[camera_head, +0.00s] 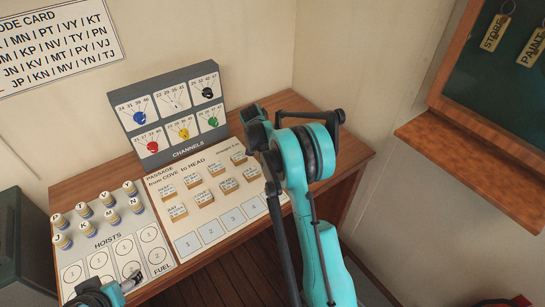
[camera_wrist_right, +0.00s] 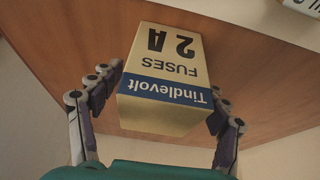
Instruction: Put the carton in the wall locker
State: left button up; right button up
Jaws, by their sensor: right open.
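The carton (camera_wrist_right: 170,75) is a cream box with a blue band, reading "Tindlevolt FUSES 2A" upside down in the right wrist view. It is against a brown wooden surface. My right gripper (camera_wrist_right: 167,88) is open, with one finger on each side of the carton; whether they touch it is unclear. In the head view my right arm reaches over the desk's right end, and I cannot make out the carton there. My left gripper (camera_head: 130,280) is at the lower left, partly cut off, its opening unclear. I cannot clearly identify the wall locker.
The desk (camera_head: 345,170) holds a grey channels panel (camera_head: 170,108), a passage board (camera_head: 238,222) with small blocks, and a hoists board (camera_head: 150,225) with several pegs. A framed key board (camera_head: 490,65) with a wooden ledge (camera_head: 480,140) is at right. A dark box (camera_head: 22,240) stands at left.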

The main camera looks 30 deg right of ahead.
jog(key=shift+r, duration=0.15)
jog(key=c, duration=1.5)
jog(key=shift+r, duration=0.1)
